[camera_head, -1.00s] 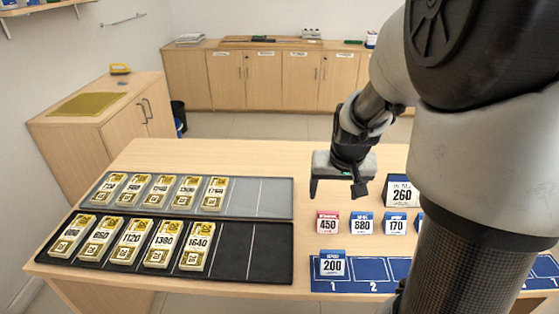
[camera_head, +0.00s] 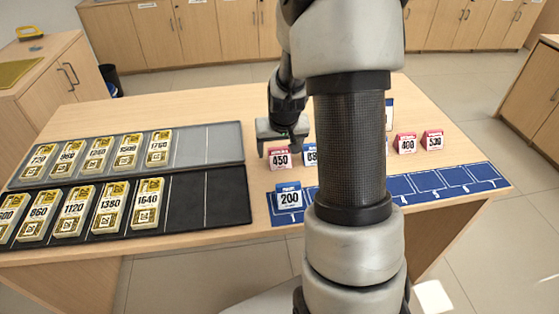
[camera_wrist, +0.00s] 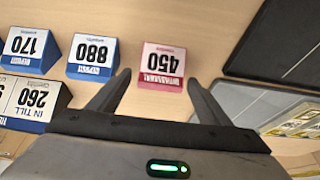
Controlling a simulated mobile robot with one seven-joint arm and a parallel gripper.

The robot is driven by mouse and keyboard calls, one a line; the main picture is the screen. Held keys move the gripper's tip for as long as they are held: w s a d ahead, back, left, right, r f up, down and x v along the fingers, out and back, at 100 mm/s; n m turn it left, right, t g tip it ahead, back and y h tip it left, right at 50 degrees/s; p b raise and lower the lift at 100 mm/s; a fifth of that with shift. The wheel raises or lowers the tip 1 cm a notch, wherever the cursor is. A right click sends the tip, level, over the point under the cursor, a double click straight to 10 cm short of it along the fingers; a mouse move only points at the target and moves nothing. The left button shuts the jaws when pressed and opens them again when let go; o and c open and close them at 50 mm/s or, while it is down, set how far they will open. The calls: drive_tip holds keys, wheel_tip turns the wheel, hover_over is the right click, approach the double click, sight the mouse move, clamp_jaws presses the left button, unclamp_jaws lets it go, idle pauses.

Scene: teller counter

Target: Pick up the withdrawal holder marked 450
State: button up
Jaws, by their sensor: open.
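The withdrawal holder marked 450 (camera_head: 279,158) is a small red-and-white tent card standing on the wooden counter. It also shows in the wrist view (camera_wrist: 162,67), upside down, ahead of and roughly between my fingertips. My gripper (camera_head: 283,148) is just above and behind the holder in the head view. In the wrist view my gripper (camera_wrist: 158,82) is open, with its two dark fingers apart and nothing between them. I cannot tell whether a finger touches the card.
A blue 200 holder (camera_head: 289,197) stands on the blue numbered mat (camera_head: 430,184). Dark trays (camera_head: 228,194) with banknote bundles lie left. Red holders (camera_head: 405,143) stand right.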

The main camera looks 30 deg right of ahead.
drive_tip(key=shift+w+f, duration=0.15)
drive_tip(key=shift+f, duration=0.15)
drive_tip(key=c, duration=1.1)
